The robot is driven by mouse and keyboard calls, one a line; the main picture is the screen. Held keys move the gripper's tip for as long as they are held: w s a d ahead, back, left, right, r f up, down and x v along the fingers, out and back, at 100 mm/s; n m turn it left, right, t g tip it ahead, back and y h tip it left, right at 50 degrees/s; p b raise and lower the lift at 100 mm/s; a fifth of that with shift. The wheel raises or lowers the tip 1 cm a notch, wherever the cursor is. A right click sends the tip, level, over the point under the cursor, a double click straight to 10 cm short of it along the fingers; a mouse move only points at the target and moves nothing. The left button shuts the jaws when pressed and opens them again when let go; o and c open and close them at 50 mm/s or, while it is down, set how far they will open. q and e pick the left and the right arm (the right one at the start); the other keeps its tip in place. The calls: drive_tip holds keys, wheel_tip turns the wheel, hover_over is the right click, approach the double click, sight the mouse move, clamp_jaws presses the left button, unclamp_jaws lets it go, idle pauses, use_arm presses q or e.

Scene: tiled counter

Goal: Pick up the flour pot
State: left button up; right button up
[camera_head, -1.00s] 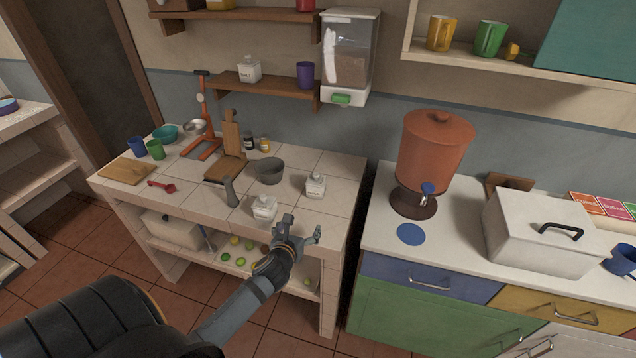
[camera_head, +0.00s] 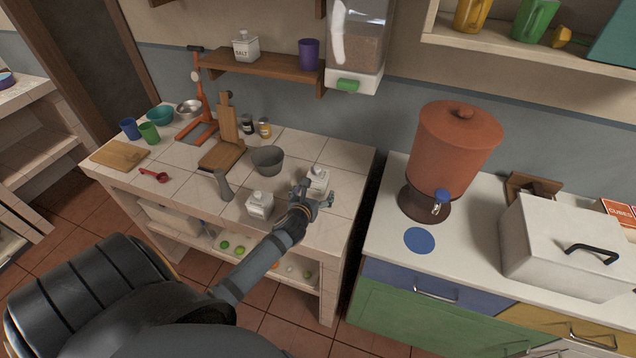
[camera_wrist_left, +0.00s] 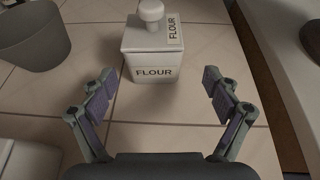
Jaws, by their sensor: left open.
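The flour pot (camera_wrist_left: 153,72) is a small white square pot with a round knob on its lid and FLOUR labels. In the left wrist view it stands upright on the tiles, just ahead of my left gripper (camera_wrist_left: 165,95) and about centred between the fingers. My left gripper is open and empty. In the head view the flour pot (camera_head: 318,176) is partly hidden behind my left gripper (camera_head: 318,200), near the right end of the tiled counter (camera_head: 185,182). My right gripper does not show.
A similar white pot (camera_head: 260,204) stands left of my gripper, and a grey bowl (camera_head: 267,160) behind it. The white counter (camera_head: 385,235) with the clay dispenser (camera_head: 452,150) is to the right.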

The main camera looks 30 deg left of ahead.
sight(315, 187)
use_arm(q)
drive_tip(key=shift+w+a, duration=0.4)
drive_tip(key=shift+w, duration=0.15)
drive_tip(key=x, duration=0.3)
drive_tip(key=shift+w+a+f+p, duration=0.15)
drive_tip(key=shift+f+p, duration=0.1)
drive_tip(key=shift+p, duration=0.05)
drive_tip(key=shift+w+f, duration=0.1)
drive_tip(key=c, duration=1.5)
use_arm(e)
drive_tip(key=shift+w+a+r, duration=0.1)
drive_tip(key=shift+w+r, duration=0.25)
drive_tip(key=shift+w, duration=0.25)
